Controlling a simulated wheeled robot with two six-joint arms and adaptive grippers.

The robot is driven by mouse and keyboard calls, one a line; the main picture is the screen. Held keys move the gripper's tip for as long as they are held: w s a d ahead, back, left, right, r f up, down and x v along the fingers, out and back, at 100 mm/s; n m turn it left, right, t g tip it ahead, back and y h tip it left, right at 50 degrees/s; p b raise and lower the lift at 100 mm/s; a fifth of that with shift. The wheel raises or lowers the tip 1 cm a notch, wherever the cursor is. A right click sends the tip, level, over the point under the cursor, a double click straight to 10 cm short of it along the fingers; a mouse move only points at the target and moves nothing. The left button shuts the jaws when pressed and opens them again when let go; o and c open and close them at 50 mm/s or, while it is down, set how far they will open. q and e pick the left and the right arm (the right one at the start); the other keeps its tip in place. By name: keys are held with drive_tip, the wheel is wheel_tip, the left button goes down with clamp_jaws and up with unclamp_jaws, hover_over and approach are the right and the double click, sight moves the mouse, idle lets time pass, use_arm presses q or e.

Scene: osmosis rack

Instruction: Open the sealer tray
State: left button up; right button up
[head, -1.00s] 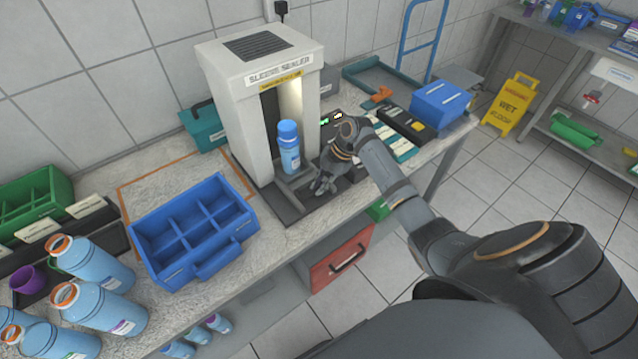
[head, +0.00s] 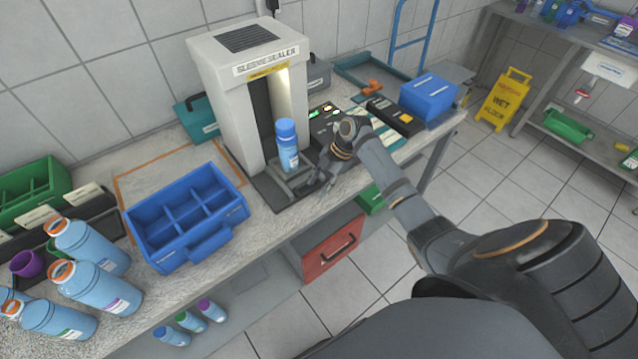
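The sleeve sealer (head: 222,100) is a white box-shaped machine on the bench, with a lit opening at its front. A blue bottle (head: 287,148) with a blue cap stands upright on its grey tray (head: 275,190), in front of the opening. My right gripper (head: 308,188) is at the tray's front right edge, low and close to it. I cannot tell whether its fingers touch the tray or how far apart they are. My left gripper is not in view.
A blue divided crate (head: 215,244) stands left of the sealer, with several blue bottles (head: 98,288) further left. A control panel (head: 325,118) and a blue box (head: 429,96) are to the right. A red drawer (head: 332,249) is under the bench.

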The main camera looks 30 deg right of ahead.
drive_tip(key=v, duration=1.2)
